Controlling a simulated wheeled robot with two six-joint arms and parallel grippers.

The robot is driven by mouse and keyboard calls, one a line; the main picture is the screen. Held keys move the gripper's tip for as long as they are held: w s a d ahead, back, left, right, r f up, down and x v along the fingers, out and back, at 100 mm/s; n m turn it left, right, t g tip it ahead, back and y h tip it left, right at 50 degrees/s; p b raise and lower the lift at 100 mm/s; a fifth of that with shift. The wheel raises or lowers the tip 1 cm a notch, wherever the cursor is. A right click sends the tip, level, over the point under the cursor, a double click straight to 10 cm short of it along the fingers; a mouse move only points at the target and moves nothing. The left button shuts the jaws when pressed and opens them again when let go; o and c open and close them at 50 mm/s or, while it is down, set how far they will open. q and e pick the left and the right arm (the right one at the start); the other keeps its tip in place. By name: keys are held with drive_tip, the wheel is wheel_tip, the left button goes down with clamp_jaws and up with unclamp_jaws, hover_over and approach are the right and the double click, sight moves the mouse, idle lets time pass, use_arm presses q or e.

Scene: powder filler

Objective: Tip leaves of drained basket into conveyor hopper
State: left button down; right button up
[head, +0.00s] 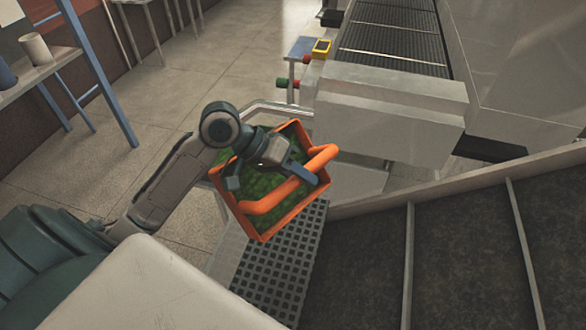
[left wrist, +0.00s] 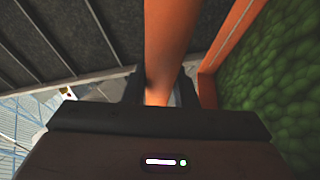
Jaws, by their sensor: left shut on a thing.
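An orange basket (head: 262,233) with green leaves (head: 262,181) in it hangs from my left gripper (head: 275,184) in the head view. The gripper is shut on the basket's thick orange handle (head: 322,158). The basket looks tilted and is above a dark perforated grate. In the left wrist view the handle (left wrist: 172,45) runs between the fingers, and the leaves (left wrist: 270,85) fill the right side. The conveyor's dark belt (head: 390,38) is at the top of the head view; I cannot tell which part is its hopper. My right gripper is not in view.
A grey metal box (head: 390,110) stands just beyond the basket, in front of the belt. A wide dark bed with metal dividers (head: 465,255) lies at the right. A table with cups (head: 36,48) is at the upper left. Floor at the left is clear.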

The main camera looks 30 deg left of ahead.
use_arm(q)
drive_tip(key=shift+d+f+y, duration=0.3)
drive_tip(key=shift+f, duration=0.1)
drive_tip(key=shift+s+d+f+m+t+y+b, duration=0.15)
drive_tip(key=shift+f+m+y+b, duration=0.15)
drive_tip(key=shift+f+y, duration=0.4)
drive_tip(key=shift+w+d+f+m+t+y+b, duration=0.1)
drive_tip(key=shift+d+f+m+y+b, duration=0.1)
drive_tip(key=shift+f+y+b, duration=0.5)
drive_tip(key=shift+s+d+f+m+t+y+b, duration=0.15)
drive_tip(key=shift+f+y, duration=0.25)
drive_tip(key=shift+f, duration=0.5)
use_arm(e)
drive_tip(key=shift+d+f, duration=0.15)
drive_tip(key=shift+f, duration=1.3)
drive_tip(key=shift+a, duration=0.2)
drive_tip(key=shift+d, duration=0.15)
